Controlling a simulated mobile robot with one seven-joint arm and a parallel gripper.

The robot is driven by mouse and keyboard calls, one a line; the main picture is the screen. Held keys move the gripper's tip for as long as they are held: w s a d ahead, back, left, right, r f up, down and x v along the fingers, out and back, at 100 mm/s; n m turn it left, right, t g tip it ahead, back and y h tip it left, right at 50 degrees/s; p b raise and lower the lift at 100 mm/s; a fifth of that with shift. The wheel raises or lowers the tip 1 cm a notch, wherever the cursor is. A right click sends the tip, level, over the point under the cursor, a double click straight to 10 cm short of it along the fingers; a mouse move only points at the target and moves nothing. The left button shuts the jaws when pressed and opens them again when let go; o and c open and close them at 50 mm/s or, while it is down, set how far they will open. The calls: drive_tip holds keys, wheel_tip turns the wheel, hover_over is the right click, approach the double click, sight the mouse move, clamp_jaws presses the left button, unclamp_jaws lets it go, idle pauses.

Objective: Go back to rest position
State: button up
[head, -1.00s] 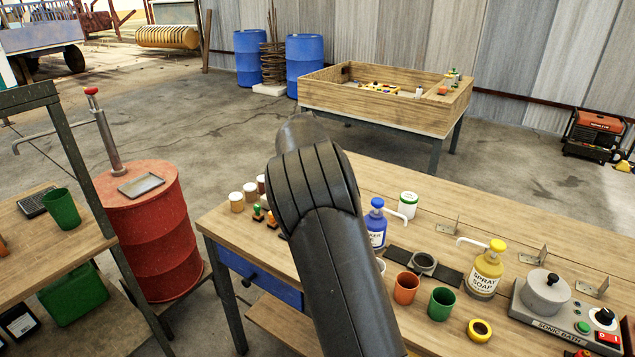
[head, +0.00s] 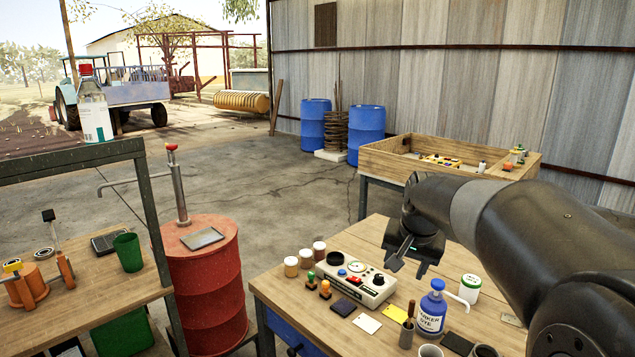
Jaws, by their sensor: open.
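My gripper (head: 408,256) hangs above the workbench (head: 385,232) at the end of my black arm, which reaches in from the right of the head view. Its fingers point down and are open. I see nothing between them. It is behind and above the blue marker dye bottle (head: 432,310) and to the right of a beige device with dials (head: 352,279). My arm hides the right part of the bench.
On the bench stand several small jars (head: 305,259), orange and green stamps (head: 324,289) and a white jar with a green lid (head: 469,288). A red drum (head: 205,290) stands left of it. A wooden sandbox table (head: 385,158) is behind. Concrete floor lies open between.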

drive_tip(key=s+a+f+n, duration=0.1)
drive_tip(key=s+n, duration=0.1)
drive_tip(key=s, duration=1.1)
drive_tip(key=s+a+f+n+t, duration=0.1)
drive_tip(key=s+a+f+n, duration=0.1)
drive_tip(key=s, duration=1.1)
drive_tip(key=shift+s+f+n, duration=0.25)
drive_tip(key=shift+n, duration=0.05)
drive_tip(key=shift+a, duration=0.1)
